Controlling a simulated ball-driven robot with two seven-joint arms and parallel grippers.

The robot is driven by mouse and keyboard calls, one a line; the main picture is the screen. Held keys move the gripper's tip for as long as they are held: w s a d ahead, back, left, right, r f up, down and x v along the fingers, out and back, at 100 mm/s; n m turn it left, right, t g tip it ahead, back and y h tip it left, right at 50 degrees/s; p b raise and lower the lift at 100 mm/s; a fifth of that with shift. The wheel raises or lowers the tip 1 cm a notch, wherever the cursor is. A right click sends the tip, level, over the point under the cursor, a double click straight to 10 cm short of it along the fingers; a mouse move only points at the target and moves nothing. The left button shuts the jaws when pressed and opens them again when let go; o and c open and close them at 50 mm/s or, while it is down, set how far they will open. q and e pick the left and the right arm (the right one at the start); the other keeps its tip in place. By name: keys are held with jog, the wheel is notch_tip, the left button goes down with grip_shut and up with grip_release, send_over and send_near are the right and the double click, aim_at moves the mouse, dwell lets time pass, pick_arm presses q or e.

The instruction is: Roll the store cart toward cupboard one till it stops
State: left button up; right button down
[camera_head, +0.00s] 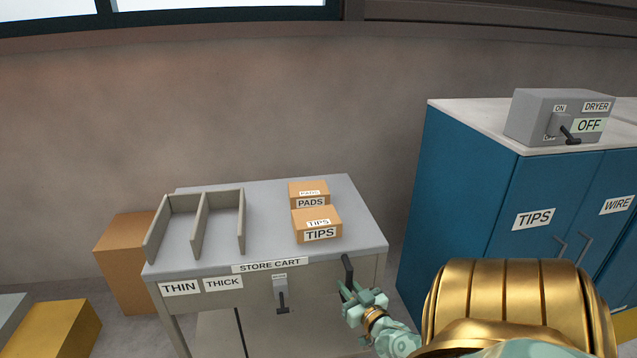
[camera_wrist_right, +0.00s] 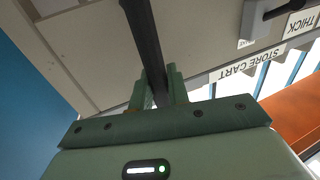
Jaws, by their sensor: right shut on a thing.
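The store cart (camera_head: 265,200) stands left of the middle in the head view, a grey-topped cart with a STORE CART label on its front edge. A black handle (camera_head: 347,272) stands at its front right corner. My right gripper (camera_head: 352,294) is shut on that handle; in the right wrist view the fingers (camera_wrist_right: 156,90) close around the dark bar (camera_wrist_right: 146,45). The blue cupboard (camera_head: 470,190) with TIPS and WIRE labels is to the right of the cart, with a gap between. No cupboard number is readable. My left gripper is not in view.
On the cart are a grey divided rack (camera_head: 200,222), a PADS box (camera_head: 308,194) and a TIPS box (camera_head: 317,225). A small lever (camera_head: 281,295) is on its front. A dryer switch box (camera_head: 560,118) reads OFF on the cupboard. A cardboard box (camera_head: 122,262) stands left.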

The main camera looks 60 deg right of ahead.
jog(key=s+d, duration=0.2)
jog(key=s+d+b, duration=0.1)
jog(key=s+d, duration=0.1)
jog(key=s, duration=0.1)
jog(key=s+d, duration=0.3)
jog(key=shift+s, duration=0.2)
jog(key=shift+d, duration=0.1)
jog(key=c, duration=1.4)
grip_release()
jog(key=shift+s+d, duration=0.1)
jog(key=shift+s, duration=0.1)
jog(key=shift+o, duration=0.2)
jog(key=p+v, duration=0.3)
jog(key=v, duration=1.3)
jog(key=shift+p, duration=0.3)
jog(key=shift+f, duration=0.15)
